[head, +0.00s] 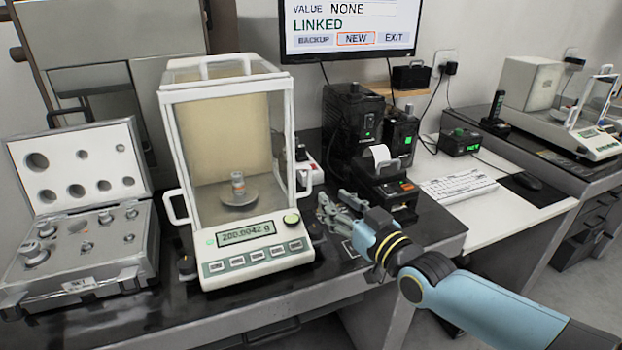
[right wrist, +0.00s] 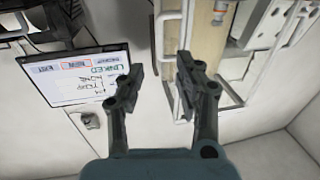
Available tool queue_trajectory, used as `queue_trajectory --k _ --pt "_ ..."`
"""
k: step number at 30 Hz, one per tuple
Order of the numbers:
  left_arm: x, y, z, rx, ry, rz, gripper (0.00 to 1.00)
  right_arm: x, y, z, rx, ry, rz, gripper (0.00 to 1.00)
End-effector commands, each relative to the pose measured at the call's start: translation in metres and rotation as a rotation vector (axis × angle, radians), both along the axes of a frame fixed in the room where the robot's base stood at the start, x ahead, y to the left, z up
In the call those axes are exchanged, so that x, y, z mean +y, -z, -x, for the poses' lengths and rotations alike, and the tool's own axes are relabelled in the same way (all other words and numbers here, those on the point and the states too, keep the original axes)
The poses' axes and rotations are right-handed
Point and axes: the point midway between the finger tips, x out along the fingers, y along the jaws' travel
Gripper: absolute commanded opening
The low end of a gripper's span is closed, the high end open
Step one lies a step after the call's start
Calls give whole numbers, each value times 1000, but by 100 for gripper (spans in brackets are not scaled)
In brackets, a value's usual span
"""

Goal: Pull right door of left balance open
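The left balance (head: 250,215) stands on the dark table with a glass draft shield in a white frame. Its display reads about 200.0042 g, and a small metal weight (head: 238,184) sits on its pan. The right door's white handle (head: 304,183) is on the shield's right side. In the head view the door looks closed. My right gripper (head: 335,208) is just right of the balance, near that handle. In the right wrist view its two fingers (right wrist: 159,72) are spread apart with nothing held, and the white handle (right wrist: 158,38) shows beyond them. My left gripper is not in view.
An open case of weights (head: 80,210) lies left of the balance. Black devices and a printer (head: 388,180) stand close behind and right of my right gripper. A monitor (head: 350,25) hangs above. Another balance (head: 575,115) stands far right. A white desk holds a keyboard (head: 458,188).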

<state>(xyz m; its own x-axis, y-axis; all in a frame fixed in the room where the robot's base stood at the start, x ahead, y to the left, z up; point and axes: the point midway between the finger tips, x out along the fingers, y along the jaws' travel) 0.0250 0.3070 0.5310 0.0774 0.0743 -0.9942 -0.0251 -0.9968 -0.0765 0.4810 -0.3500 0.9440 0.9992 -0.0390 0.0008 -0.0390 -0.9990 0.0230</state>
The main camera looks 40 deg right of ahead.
Motion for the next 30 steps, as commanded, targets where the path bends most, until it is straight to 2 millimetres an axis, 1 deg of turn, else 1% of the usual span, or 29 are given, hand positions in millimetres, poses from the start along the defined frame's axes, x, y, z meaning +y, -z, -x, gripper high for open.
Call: queue_trajectory --k 1,6,9,12,17,24,25,30 --pt "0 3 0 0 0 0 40 0 0 -12 -4 1 -1 34" --pt "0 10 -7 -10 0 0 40 -2 1 -46 -3 1 0 34" --pt "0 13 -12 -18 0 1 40 -2 1 -63 -2 1 0 34" --pt "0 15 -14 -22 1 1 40 -3 1 -76 0 0 0 34" --pt "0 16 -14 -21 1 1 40 -3 1 -86 0 0 0 34" --pt "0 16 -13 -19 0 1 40 -3 0 -86 1 0 -1 34" --pt "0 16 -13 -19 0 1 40 -3 0 -86 1 0 -1 33" --pt "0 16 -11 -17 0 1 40 -3 0 -86 0 0 0 11"
